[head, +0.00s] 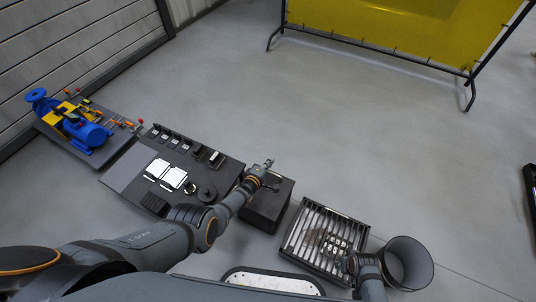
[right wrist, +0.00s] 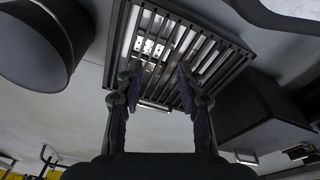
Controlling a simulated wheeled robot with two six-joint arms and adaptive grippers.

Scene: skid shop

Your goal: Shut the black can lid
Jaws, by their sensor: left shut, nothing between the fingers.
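A black box-shaped can (head: 266,208) stands on the floor at the lower middle of the head view. Its top is partly covered by my left gripper, and I cannot tell from here how its lid lies. My left gripper (head: 268,165) is shut and empty, over the far side of the can's top; contact cannot be told. A dark box, likely the same can, shows at the right of the right wrist view (right wrist: 258,112). My right gripper (right wrist: 156,98) is open and empty, facing the slatted grate.
A slatted metal grate (head: 299,232) with small pale pieces on it lies right of the can. A dark bench (head: 127,182) with cards and a blue pump (head: 88,132) are left. Floor behind is clear.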

